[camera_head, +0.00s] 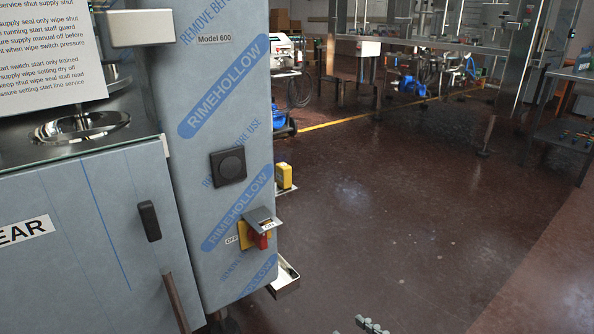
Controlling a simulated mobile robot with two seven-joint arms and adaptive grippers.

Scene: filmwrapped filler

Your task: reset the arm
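The task's object is my own arm, and little of it shows. A small grey ridged piece (371,325) pokes up at the bottom edge, right of centre. It looks like the tip of my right gripper, mostly cut off by the frame, and I cannot tell whether it is open or shut. Nothing is visibly held there. My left gripper is not in view.
A film-wrapped grey machine (205,120) fills the left. It bears a black square knob (228,166), a red and yellow switch (259,237) under a small metal hood, a yellow box (284,176) and a projecting metal tray (285,279). Dark floor (400,200) lies open to the right.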

